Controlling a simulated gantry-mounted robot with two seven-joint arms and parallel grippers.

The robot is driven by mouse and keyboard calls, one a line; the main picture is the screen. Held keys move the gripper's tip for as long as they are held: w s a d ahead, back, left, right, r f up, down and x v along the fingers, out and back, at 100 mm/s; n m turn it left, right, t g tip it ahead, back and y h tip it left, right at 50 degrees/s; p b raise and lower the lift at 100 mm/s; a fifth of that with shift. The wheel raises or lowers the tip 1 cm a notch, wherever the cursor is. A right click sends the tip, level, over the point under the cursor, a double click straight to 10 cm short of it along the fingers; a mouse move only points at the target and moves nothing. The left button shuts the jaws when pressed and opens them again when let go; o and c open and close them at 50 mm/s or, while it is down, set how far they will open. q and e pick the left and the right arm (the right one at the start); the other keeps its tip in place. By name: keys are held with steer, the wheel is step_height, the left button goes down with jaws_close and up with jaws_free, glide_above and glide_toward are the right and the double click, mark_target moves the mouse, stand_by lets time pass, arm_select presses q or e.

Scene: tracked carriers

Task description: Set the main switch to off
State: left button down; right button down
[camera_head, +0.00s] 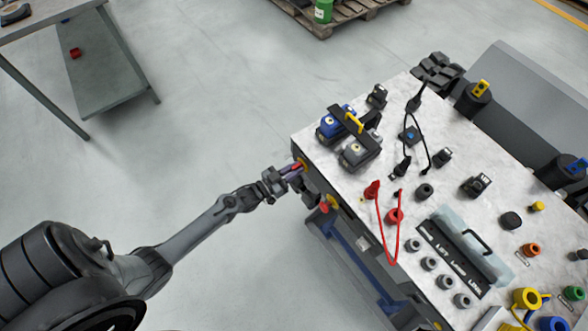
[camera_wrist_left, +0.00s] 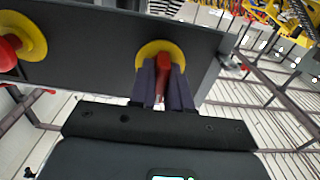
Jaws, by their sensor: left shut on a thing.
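The main switch is a red handle on a round yellow plate, set in the dark side wall of the workbench-like carrier. In the left wrist view the red handle (camera_wrist_left: 163,62) sits between my two fingers and points roughly along them, with the yellow plate (camera_wrist_left: 150,48) behind. In the head view the switch (camera_head: 299,165) shows small at the carrier's left corner, partly covered by the gripper. My left gripper (camera_head: 285,174) reaches it from the left and is shut on the handle; its fingers also show in the wrist view (camera_wrist_left: 163,82). My right gripper is not seen.
A red mushroom button on a yellow plate (camera_wrist_left: 12,44) sits beside the switch; it also shows in the head view (camera_head: 324,207). The carrier's pale top (camera_head: 330,165) holds many plugs, knobs, a red cable (camera_head: 386,240) and a blue battery-like block (camera_head: 330,127).

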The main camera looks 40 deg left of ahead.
arm_select(q)
steer(key=shift+f, duration=0.2)
steer(key=c, duration=1.2)
jaws_free()
steer(key=shift+o, duration=0.2)
steer(key=shift+r, duration=0.1)
steer(key=shift+s, duration=0.1)
steer(key=p+v, duration=0.1)
steer(key=v, duration=0.9)
steer(key=shift+s+p, duration=0.3)
steer(key=shift+a, duration=0.1)
